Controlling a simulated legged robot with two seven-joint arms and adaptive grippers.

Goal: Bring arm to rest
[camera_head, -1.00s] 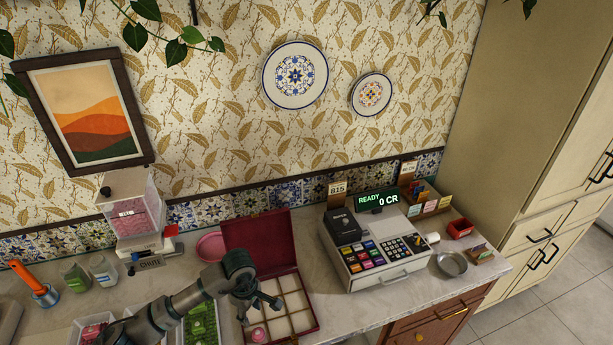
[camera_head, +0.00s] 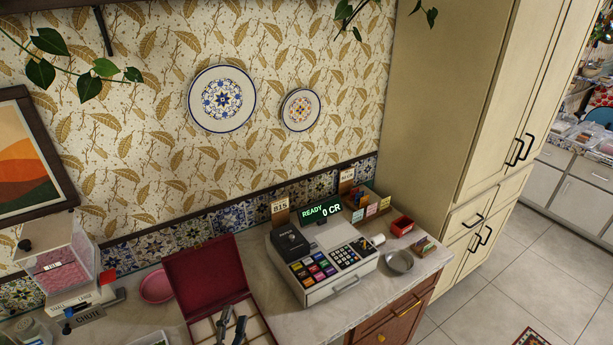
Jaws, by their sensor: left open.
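My left gripper (camera_head: 231,324) shows at the bottom edge of the head view, its two dark fingers apart with nothing seen between them. It appears in front of the open red box (camera_head: 205,277), whose lid stands up. The lower part of the box, with its pale compartments, is cut off by the picture edge. The rest of my left arm is out of view. My right gripper is not in view.
A cash register (camera_head: 325,272) stands right of the box, with a metal bowl (camera_head: 398,262) and a small red tray (camera_head: 402,226) beyond it. A pink bowl (camera_head: 157,286) and a candy dispenser (camera_head: 60,262) stand left. A tall cabinet (camera_head: 440,110) bounds the right.

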